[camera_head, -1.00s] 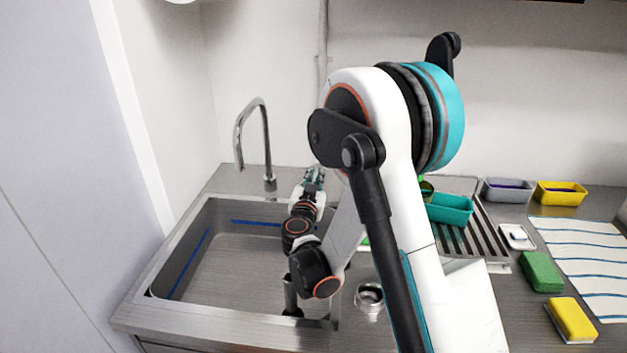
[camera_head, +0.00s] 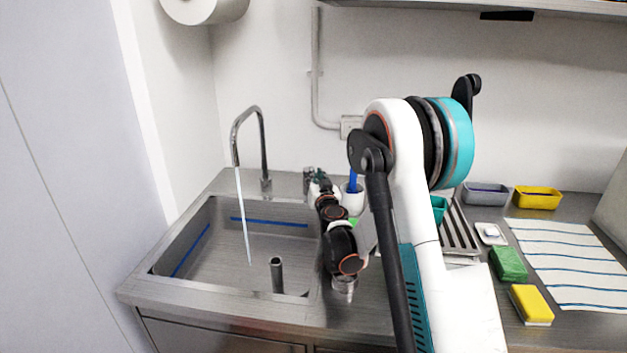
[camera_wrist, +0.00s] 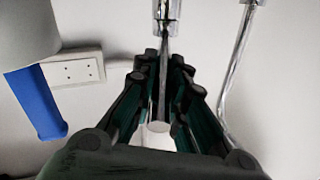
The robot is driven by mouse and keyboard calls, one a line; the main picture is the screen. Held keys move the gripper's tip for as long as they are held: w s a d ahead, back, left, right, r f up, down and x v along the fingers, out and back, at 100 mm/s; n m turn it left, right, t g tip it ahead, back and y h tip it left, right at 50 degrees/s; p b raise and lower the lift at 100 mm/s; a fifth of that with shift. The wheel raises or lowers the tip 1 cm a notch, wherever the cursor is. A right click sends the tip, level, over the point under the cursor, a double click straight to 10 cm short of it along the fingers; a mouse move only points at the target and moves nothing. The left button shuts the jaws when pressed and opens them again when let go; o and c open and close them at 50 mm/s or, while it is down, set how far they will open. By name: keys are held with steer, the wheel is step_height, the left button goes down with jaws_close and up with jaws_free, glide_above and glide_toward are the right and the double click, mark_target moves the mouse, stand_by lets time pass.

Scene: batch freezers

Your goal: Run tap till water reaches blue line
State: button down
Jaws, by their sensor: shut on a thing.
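The tall steel tap (camera_head: 264,140) stands behind the left part of the sink (camera_head: 215,265). A thin stream of water (camera_head: 243,215) falls from its spout into the basin. A blue line (camera_head: 268,222) runs along the back inner wall and another on the left wall. Both lines show clear, and I cannot make out a water surface. My gripper (camera_wrist: 163,75) is shut on the metal tap lever (camera_wrist: 158,126), which lies between its fingers in the wrist view. In the head view my wrist partly hides the gripper, beside the tap control (camera_head: 308,174).
A steel standpipe (camera_head: 276,275) rises in the basin. Grey (camera_head: 486,194) and yellow (camera_head: 538,198) tubs, green (camera_head: 508,264) and yellow (camera_head: 531,305) sponges and a striped cloth (camera_head: 575,260) lie further right.

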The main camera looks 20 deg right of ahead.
steer(key=c, duration=1.7)
jaws_free()
steer(key=s, duration=0.4)
steer(key=s+a, duration=0.1)
steer(key=s, duration=0.3)
steer(key=s+a, duration=0.1)
steer(key=s, duration=0.2)
steer(key=shift+s+a, duration=0.1)
steer(key=shift+s, duration=0.3)
